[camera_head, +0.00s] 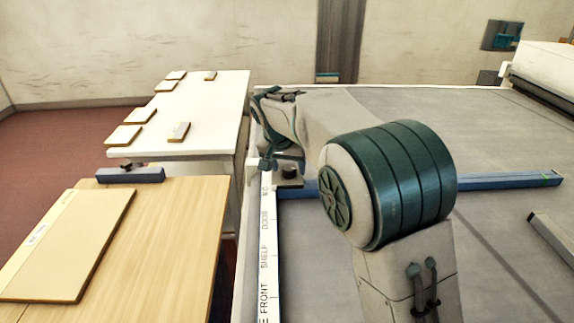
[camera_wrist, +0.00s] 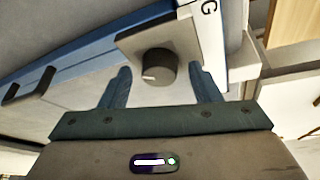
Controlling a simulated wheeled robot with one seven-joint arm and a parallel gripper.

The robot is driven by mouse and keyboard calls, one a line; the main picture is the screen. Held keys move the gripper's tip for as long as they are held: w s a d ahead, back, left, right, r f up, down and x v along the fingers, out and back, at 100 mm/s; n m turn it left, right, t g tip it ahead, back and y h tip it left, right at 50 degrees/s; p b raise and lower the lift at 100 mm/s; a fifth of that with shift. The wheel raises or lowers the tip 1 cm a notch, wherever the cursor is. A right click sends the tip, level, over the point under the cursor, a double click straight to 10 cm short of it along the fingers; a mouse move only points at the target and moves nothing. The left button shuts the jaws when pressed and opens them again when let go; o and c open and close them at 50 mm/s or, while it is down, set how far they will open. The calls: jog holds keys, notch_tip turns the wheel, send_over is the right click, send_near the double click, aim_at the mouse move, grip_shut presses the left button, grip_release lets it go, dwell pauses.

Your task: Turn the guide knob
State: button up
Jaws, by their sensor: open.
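The guide knob (camera_wrist: 160,63) is a dark round knob with a short white mark on its lower left side, set on a grey block (camera_wrist: 135,42). It also shows in the head view (camera_head: 290,172), partly hidden by my gripper. My gripper (camera_wrist: 159,76) is open, its two blue fingers apart on either side of the knob in the wrist view. I cannot tell whether either finger touches it. The block sits at the end of a long blue bar (camera_head: 480,182), beside a white lettered strip (camera_head: 265,260).
A wooden table (camera_head: 170,240) with a large flat panel (camera_head: 65,250) and a blue block (camera_head: 130,175) stands at left. Behind it is a white table (camera_head: 215,105) with several small panels. The wide grey surface (camera_head: 500,135) is mostly clear; a grey bar (camera_head: 553,235) lies at right.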

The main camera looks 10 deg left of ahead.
jog(key=c, duration=1)
